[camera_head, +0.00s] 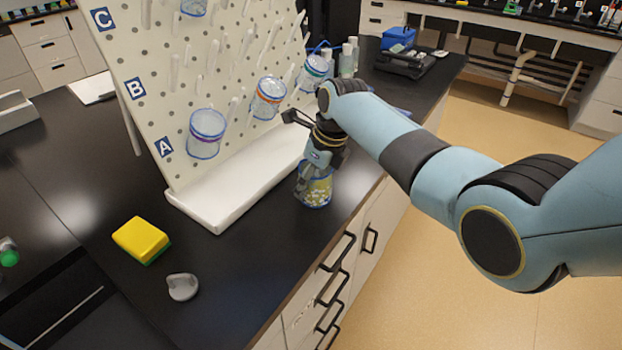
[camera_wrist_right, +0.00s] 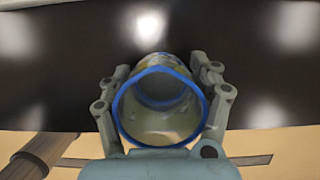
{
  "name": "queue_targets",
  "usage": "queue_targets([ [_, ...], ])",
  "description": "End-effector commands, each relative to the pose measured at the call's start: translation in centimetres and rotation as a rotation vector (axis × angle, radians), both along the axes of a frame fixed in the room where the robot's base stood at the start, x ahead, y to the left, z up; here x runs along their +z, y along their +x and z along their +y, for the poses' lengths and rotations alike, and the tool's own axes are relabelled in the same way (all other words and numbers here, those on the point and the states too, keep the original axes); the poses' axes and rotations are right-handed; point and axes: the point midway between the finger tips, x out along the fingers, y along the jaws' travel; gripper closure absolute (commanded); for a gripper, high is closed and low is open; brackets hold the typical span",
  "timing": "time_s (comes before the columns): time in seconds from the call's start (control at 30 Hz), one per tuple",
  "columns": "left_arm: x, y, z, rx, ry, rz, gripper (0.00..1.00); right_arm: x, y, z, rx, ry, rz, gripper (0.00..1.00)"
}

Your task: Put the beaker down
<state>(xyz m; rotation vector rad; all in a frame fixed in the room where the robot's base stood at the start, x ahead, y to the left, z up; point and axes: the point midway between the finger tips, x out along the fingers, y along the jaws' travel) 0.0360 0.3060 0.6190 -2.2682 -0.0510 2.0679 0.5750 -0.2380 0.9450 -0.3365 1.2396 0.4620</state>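The beaker (camera_head: 315,193) is clear with a blue rim and pale yellowish contents. In the head view it is at the black counter's front edge, right of the white rack tray, below my right gripper (camera_head: 316,172). I cannot tell whether its base touches the counter. In the right wrist view the beaker's open blue-rimmed mouth (camera_wrist_right: 160,122) faces the camera. The fingers of my right gripper (camera_wrist_right: 162,92) lie along both its sides, closed on it. My left gripper is not in view.
A white pegboard rack (camera_head: 165,75), marked A, B and C, holds several blue-rimmed beakers on pegs. A yellow sponge (camera_head: 141,239) and a grey round piece (camera_head: 182,287) lie on the counter (camera_head: 245,275). The counter between them and the held beaker is clear.

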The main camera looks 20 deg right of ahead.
Motion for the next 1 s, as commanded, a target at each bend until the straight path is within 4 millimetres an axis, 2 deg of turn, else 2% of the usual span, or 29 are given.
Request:
queue_targets([
  [0.03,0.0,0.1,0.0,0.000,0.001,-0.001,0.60,0.0,0.0,0.0,0.000,0.000,0.000,0.32],
  [0.2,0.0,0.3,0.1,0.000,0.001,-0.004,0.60,0.0,0.0,0.0,0.000,0.000,0.000,0.10],
  [0.47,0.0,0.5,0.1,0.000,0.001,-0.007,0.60,0.1,0.0,0.0,0.000,0.000,0.000,0.10],
  [0.57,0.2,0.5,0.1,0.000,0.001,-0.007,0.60,0.7,0.0,-0.1,-0.001,-0.001,-0.003,0.10],
  [0.67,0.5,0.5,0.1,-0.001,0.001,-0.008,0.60,2.1,-0.4,-0.4,0.000,-0.002,-0.003,0.10],
  [1.0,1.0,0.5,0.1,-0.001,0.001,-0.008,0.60,9.2,-2.3,-1.5,0.000,-0.002,-0.003,0.10],
])
